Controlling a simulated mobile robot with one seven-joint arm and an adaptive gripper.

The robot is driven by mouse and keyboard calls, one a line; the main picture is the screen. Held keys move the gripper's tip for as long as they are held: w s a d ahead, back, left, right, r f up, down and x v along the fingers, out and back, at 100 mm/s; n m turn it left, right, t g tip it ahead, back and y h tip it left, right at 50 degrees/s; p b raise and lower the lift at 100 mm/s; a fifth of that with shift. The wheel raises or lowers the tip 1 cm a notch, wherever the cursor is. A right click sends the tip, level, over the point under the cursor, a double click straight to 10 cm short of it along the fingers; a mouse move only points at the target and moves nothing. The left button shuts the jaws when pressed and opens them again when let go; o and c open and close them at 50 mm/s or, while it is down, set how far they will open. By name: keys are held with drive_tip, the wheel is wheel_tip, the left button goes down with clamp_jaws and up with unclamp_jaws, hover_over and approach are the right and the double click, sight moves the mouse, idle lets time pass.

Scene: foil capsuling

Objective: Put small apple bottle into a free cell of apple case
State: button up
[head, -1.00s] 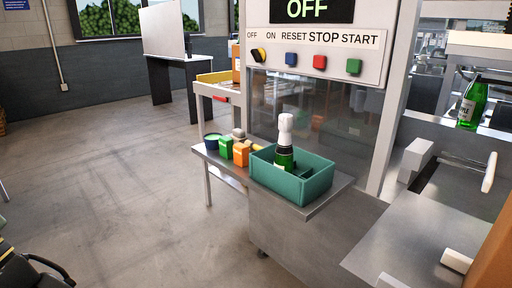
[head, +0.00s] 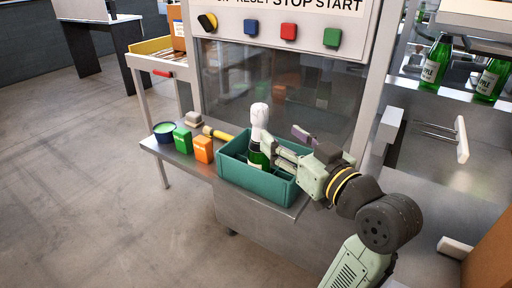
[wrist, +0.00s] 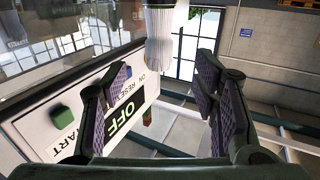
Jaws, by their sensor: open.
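A dark green bottle with a white foil top (head: 259,118) stands in a teal case (head: 240,186) on the metal shelf. Its label is mostly hidden. My gripper (head: 284,142) is open, just right of the bottle's neck, with one finger close to it. In the wrist view the white foil top (wrist: 159,42) shows beyond and between the spread fingers of my gripper (wrist: 162,82). I cannot tell whether the fingers touch the bottle. Two green bottles with apple labels, a left one (head: 435,65) and a right one (head: 491,80), stand at the right back.
On the shelf left of the case are a blue bowl (head: 164,131), a green box (head: 182,145), an orange box (head: 203,149) and a yellow cylinder (head: 216,134). A clear panel (head: 310,95) stands behind the case, under a control panel with several knobs.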

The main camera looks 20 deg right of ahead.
sight(264, 124)
drive_tip(key=p+x, duration=0.1)
drive_tip(key=x, duration=0.5)
drive_tip(key=p+x, duration=0.1)
drive_tip(key=x, duration=0.1)
drive_tip(key=p+x, duration=0.1)
drive_tip(key=x, duration=0.1)
drive_tip(key=shift+d+f, duration=0.1)
drive_tip(key=shift+f, duration=0.15)
drive_tip(key=shift+s, duration=0.1)
drive_tip(key=shift+c, duration=0.5)
clamp_jaws()
drive_tip(key=shift+r, duration=0.1)
